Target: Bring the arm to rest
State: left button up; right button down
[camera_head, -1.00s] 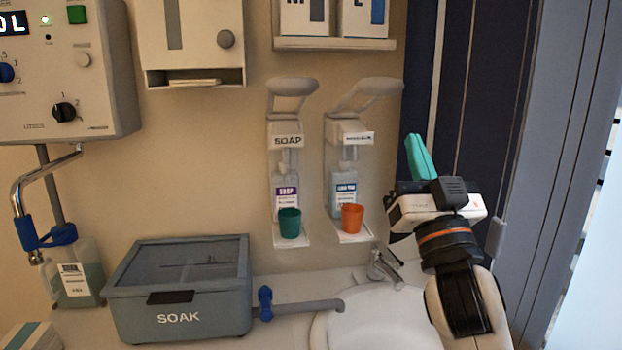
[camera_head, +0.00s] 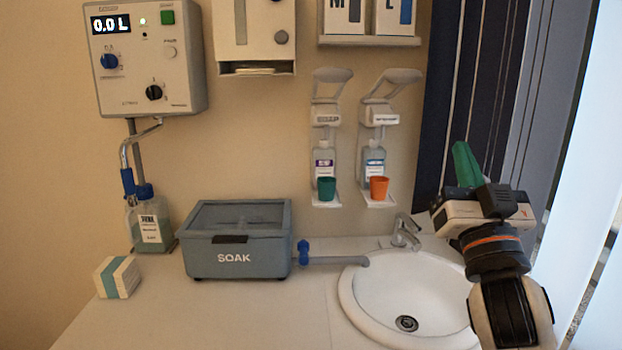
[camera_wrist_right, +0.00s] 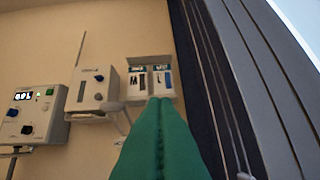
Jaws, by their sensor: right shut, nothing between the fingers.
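My right gripper (camera_head: 463,160) is raised at the right of the head view, above the right side of the sink and in front of the dark striped panel. Its green fingers point up and are together, with nothing between them. In the right wrist view the green fingers (camera_wrist_right: 160,140) lie side by side, pointing towards the boxes on the wall shelf. My left gripper is not in view.
A white sink (camera_head: 355,300) with a tap (camera_head: 405,232) is below the right arm. A grey SOAK box (camera_head: 237,265) stands left of it. Two wall dispensers hold a green cup (camera_head: 326,188) and an orange cup (camera_head: 379,188).

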notch_tip(320, 180, down, 31)
jog(key=s+d+g, duration=0.1)
jog(key=g, duration=0.9)
jog(key=s+a+f+n+g, duration=0.1)
jog(key=s+f+n+g, duration=0.2)
jog(key=s+f+g, duration=1.45)
jog(key=s+f+t, duration=0.1)
jog(key=s+f, duration=0.2)
jog(key=f, duration=0.7)
jog(key=s+f+t, duration=0.2)
jog(key=s+f, duration=0.1)
jog(key=f, duration=0.7)
jog(key=s+f+t, duration=0.1)
jog(key=s+f, duration=0.2)
jog(key=f, duration=0.8)
jog(key=s+d+f, duration=0.3)
jog(key=s+f, duration=1.2)
jog(key=shift+s+n+g, duration=0.3)
jog(key=shift+g, duration=0.15)
